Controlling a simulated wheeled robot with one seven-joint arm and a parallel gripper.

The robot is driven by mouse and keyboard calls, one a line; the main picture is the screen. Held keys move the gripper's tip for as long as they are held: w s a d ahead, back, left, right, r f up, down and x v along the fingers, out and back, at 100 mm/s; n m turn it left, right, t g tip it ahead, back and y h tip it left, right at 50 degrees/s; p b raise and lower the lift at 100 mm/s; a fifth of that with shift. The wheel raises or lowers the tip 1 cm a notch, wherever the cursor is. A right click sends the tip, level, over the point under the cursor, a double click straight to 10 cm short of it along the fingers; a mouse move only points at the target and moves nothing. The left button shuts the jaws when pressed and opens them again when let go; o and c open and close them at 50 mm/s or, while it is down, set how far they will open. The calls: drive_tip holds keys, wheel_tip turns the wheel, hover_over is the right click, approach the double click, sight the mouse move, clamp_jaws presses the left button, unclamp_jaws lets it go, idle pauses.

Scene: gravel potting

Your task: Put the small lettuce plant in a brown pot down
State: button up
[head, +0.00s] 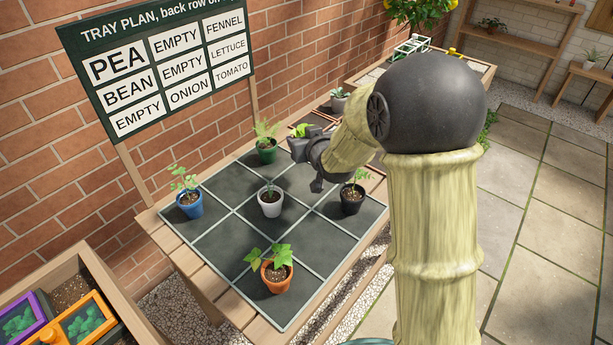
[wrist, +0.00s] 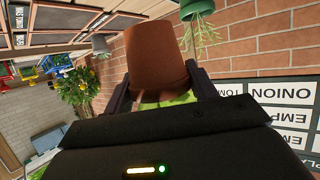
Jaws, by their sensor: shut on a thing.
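My gripper (head: 308,152) is shut on the brown pot (wrist: 157,52), which shows between the fingers in the wrist view. The lettuce's green leaves (wrist: 172,99) show beside the pot's rim there. In the head view the lettuce leaves (head: 300,130) show just beyond my gripper, and the pot is mostly hidden. My gripper is over the far right part of the gridded dark tray (head: 322,238). I cannot tell the pot's height above it. The sign (head: 165,60) names a LETTUCE cell at the right of its middle row.
The tray bears a blue pot (head: 190,206), a green pot (head: 267,154), a white pot (head: 270,207), a black pot (head: 350,204) and an orange pot (head: 277,280), each with a plant. The front-middle and left-middle cells look bare. A grey pot (head: 339,105) stands farther back.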

wheel_tip(320, 180, down, 6)
drive_tip(key=shift+r+b, duration=0.25)
drive_tip(key=shift+b, duration=0.1)
drive_tip(key=shift+f, duration=0.1)
drive_tip(key=shift+f, duration=1.75)
drive_tip(key=shift+b, duration=0.3)
drive_tip(key=shift+f, duration=0.2)
drive_tip(key=o, duration=1)
drive_tip(key=shift+r, duration=0.1)
drive_tip(key=shift+o, duration=0.2)
drive_tip(key=shift+r, duration=0.15)
drive_tip(key=v, duration=1.2)
